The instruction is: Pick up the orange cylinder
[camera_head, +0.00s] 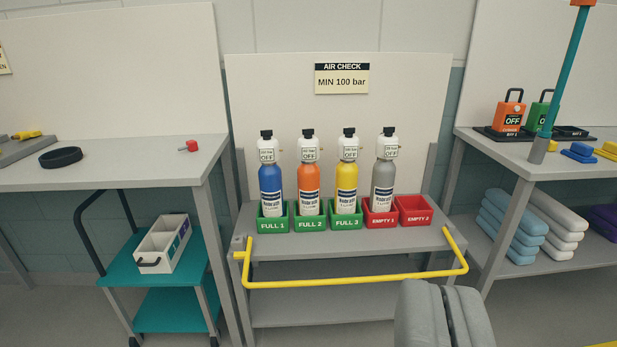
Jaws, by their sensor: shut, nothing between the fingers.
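The orange cylinder (308,187) stands upright in the green holder marked FULL 2 (308,224) on the middle grey rack. It has a white label, a white valve part with an OFF tag and a black cap. The blue cylinder (271,185) stands to its left in FULL 1, and the yellow cylinder (347,183) to its right in FULL 3. My gripper (446,290) is at the bottom right of the view, shut and empty. It is in front of the rack, apart from the orange cylinder and to its lower right.
A grey cylinder (384,182) stands in red EMPTY 1; red EMPTY 2 (415,210) is empty. A yellow rail (350,281) runs across the rack's front. A teal cart (178,266) stands left under a table; a right bench (560,165) holds padlocks and a teal pole (568,65).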

